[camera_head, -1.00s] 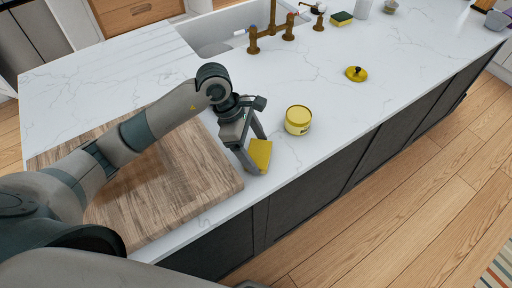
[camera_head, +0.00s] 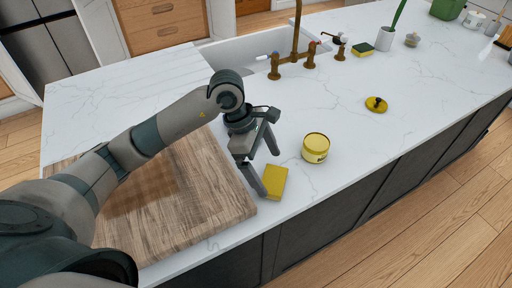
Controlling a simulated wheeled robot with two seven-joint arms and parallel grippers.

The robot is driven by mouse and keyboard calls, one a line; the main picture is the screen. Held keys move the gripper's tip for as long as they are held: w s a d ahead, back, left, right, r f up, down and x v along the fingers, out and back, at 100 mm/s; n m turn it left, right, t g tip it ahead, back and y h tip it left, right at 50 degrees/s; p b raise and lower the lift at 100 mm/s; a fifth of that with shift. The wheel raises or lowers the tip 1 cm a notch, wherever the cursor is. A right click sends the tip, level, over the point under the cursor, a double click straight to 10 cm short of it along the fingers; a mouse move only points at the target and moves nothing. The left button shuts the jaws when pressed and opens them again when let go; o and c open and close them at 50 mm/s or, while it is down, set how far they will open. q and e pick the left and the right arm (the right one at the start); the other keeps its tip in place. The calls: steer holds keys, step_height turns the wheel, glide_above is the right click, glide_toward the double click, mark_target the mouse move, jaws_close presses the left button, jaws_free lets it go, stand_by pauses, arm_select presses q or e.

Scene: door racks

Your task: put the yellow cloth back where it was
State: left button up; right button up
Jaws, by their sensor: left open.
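The yellow cloth (camera_head: 276,183) is a small yellow block-like piece lying on the white counter, near its front edge, just right of the wooden board. My left gripper (camera_head: 267,168) is open above and beside it. One finger reaches down by the cloth's left side and the other is behind it, to the upper right. Whether a finger touches the cloth cannot be told. My right gripper is not in view.
A yellow tin (camera_head: 315,148) stands right of the cloth. A yellow lid with a dark knob (camera_head: 376,104) lies farther right. The wooden board (camera_head: 190,215) is under my left arm. A sink with a brass tap (camera_head: 291,62) and a sponge (camera_head: 362,50) are at the back. The counter's right side is mostly clear.

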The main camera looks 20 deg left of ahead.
arm_select(q)
steer(key=b+v, duration=0.2)
steer(key=v, duration=0.6)
steer(key=shift+r+b, duration=0.15)
steer(key=shift+b, duration=0.2)
